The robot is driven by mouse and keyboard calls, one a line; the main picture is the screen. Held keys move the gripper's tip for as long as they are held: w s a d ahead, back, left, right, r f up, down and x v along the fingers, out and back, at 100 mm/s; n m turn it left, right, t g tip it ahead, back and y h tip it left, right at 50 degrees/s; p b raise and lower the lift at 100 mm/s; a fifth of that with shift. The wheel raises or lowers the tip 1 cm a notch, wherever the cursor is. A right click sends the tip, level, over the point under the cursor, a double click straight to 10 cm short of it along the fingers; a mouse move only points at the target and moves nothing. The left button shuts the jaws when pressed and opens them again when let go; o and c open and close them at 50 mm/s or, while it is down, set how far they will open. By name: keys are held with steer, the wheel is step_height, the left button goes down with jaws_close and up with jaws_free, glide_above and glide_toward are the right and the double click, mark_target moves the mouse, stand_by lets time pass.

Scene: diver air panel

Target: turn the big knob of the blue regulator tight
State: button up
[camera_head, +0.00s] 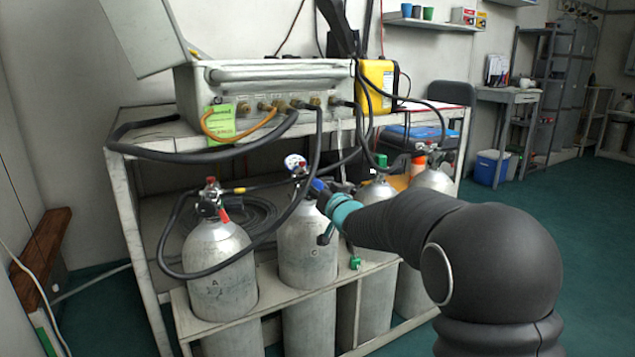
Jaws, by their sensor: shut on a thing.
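The blue regulator (317,186) sits at the top of the grey cylinder marked C (307,250), with a round white-faced gauge (294,162) to its upper left. My arm reaches in from the right, and my gripper (324,200) is at the regulator, just beyond the teal ring of my wrist. The gripper is shut on the regulator's big knob. The fingers and most of the knob are small and largely hidden by my wrist, so the knob's turn cannot be read.
Cylinder A (218,265) stands to the left, with more cylinders (376,205) to the right behind my arm. Black hoses (270,235) loop close around the regulator. A rack rail (265,300) crosses in front. The air panel box (270,90) and a yellow case (377,80) stand above.

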steer(key=shift+m+p, duration=1.25)
steer(key=shift+m, duration=0.65)
steer(key=o, duration=1.1)
steer(key=v, duration=1.2)
